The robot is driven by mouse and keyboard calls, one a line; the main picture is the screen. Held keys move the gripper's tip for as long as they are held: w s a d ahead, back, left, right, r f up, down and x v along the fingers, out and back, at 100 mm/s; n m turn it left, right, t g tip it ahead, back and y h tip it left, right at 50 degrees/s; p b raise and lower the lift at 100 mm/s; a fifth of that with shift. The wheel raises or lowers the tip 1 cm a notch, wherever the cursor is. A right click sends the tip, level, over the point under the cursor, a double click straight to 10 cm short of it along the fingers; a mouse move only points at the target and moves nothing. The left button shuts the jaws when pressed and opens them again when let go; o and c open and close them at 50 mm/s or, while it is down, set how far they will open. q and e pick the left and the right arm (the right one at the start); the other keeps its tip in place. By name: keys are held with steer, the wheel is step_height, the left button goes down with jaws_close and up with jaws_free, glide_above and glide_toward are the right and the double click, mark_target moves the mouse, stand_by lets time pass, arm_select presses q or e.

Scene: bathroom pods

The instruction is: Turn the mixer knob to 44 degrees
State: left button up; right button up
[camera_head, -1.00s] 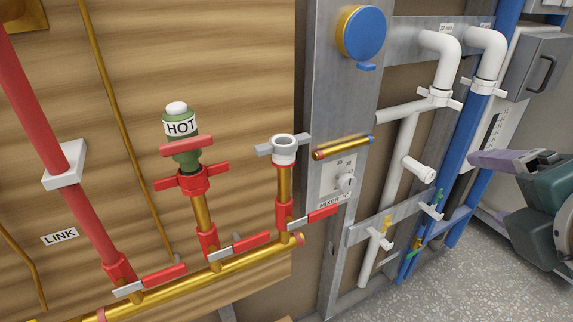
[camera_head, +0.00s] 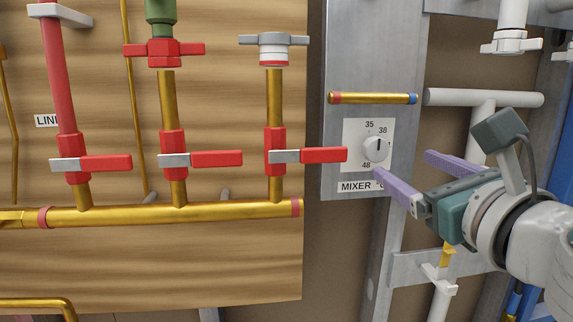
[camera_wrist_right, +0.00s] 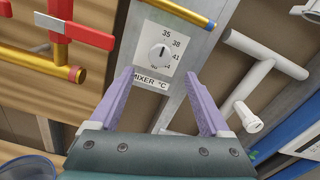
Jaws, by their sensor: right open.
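The mixer knob (camera_head: 376,148) is a small pale round knob on a white dial plate (camera_head: 350,134) with printed numbers, above a label reading MIXER. It also shows in the wrist view (camera_wrist_right: 158,52), where 35, 38, 41 and 44 run down its right side. A dark pointer mark on it appears to point up, roughly toward 35 to 38; the exact reading is too small to tell. My right gripper (camera_head: 405,163) is open and empty, its purple fingers apart. In the wrist view its fingertips (camera_wrist_right: 159,74) lie below the knob, one to each side, with no visible contact. My left gripper is not in view.
A short brass pipe (camera_head: 372,98) runs just above the dial. A red-handled valve (camera_head: 315,155) reaches toward the dial from the left. A white pipe (camera_head: 485,97) stands right of the panel. The brass manifold pipe (camera_head: 235,211) runs along the lower left.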

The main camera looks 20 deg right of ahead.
mark_target(378, 150)
steer(key=b+x, duration=0.1)
steer(key=x, duration=0.7)
steer(key=shift+w+b, duration=0.15)
steer(key=shift+b, duration=0.25)
jaws_close()
